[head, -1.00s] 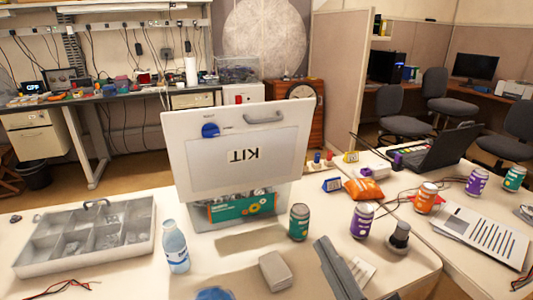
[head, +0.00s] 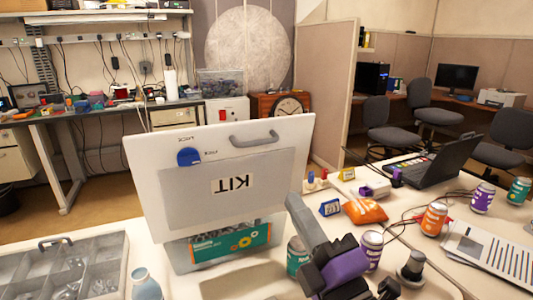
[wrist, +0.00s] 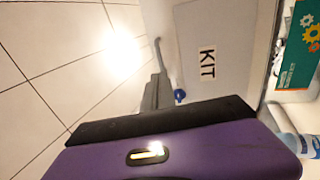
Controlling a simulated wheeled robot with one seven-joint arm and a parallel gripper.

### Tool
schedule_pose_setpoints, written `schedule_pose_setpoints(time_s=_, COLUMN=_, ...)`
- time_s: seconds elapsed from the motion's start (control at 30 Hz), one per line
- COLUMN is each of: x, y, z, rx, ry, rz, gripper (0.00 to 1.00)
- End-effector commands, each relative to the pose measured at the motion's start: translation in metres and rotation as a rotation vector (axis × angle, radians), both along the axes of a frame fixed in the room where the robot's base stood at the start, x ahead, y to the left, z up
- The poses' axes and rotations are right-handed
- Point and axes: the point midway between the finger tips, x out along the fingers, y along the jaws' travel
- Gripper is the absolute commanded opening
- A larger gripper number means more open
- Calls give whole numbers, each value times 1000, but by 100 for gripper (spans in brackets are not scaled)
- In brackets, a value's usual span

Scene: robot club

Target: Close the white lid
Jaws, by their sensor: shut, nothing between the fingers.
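The white lid (head: 290,150) stands raised and open at the back of the kit box, with a grey handle, a blue knob (head: 188,157) and an upside-down KIT label. It also shows in the wrist view (wrist: 240,20), beside my fingers. The kit box (head: 185,268) sits below it on the table, with a teal label and small contents showing. My gripper (head: 292,203), with a purple body, is shut and empty. In the head view its fingertips overlap the lid's lower right edge; whether they touch it I cannot tell.
A green can (head: 298,255) stands right of the box, partly behind my gripper. A bottle (head: 146,284) stands in front at left, near a grey compartment tray (head: 105,250). A purple can (head: 371,250), an orange bag (head: 365,211) and a laptop (head: 445,160) are at right.

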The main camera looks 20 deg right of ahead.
Motion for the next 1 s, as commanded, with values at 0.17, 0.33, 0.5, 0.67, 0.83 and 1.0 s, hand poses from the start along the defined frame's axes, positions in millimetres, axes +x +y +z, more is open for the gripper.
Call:
schedule_pose_setpoints(time_s=0.17, x=26, y=0, z=13, rx=3, ry=-5, rz=0, gripper=0)
schedule_pose_setpoints(time_s=0.33, x=53, y=1, z=24, rx=3, ry=-4, rz=1, gripper=0)
schedule_pose_setpoints(time_s=0.5, x=81, y=2, z=35, rx=4, ry=-4, rz=1, gripper=0)
schedule_pose_setpoints(time_s=0.67, x=103, y=2, z=42, rx=4, ry=-2, rz=1, gripper=0)
schedule_pose_setpoints(time_s=0.83, x=116, y=2, z=47, rx=3, ry=-2, rz=2, gripper=0)
schedule_pose_setpoints(time_s=1.0, x=120, y=2, z=48, rx=3, ry=-1, rz=1, gripper=0)
